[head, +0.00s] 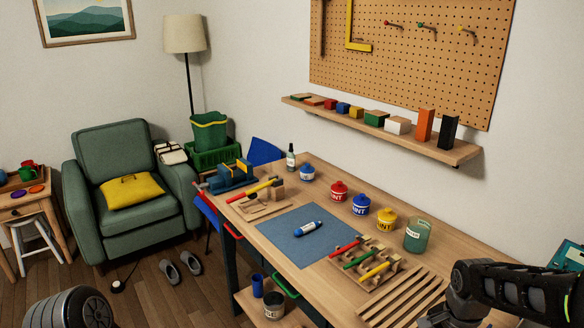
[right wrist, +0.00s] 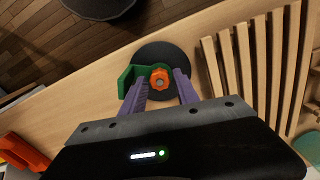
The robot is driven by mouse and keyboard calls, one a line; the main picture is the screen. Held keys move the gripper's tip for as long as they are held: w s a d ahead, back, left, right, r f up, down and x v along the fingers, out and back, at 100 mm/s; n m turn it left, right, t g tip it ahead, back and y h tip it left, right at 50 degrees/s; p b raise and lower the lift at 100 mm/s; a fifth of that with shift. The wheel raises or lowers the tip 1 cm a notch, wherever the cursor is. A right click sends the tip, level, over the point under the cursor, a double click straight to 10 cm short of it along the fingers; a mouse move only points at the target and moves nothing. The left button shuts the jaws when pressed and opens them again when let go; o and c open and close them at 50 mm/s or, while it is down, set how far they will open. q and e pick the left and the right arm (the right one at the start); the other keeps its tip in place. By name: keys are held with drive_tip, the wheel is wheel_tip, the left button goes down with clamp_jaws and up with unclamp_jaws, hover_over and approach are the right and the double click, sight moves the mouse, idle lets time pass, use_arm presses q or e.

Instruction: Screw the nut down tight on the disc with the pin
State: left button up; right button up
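In the right wrist view an orange nut (right wrist: 160,78) with a small grey pin end in its middle sits over a dark round disc (right wrist: 162,52) on the wooden bench. A green angled piece (right wrist: 130,78) lies against the left side of the nut. My right gripper (right wrist: 161,76) has its two purple fingers spread, one on each side of the nut, with a gap showing on the right. The left finger overlaps the green piece, so contact there is unclear. The head view does not show the nut or disc. My left gripper is not in view.
A slatted wooden rack (head: 405,300) stands close to the right of the disc.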

drive_tip(key=n, duration=0.7)
drive_tip(key=n+p, duration=0.1)
drive_tip(key=n, duration=0.6)
drive_tip(key=shift+c, duration=0.5)
drive_tip(key=c, duration=0.6)
drive_tip(key=m, duration=0.2)
drive_tip(key=shift+f+m, duration=0.1)
drive_tip(key=shift+m, duration=0.2)
drive_tip(key=shift+c, duration=0.2)
drive_tip(key=o, duration=0.9)
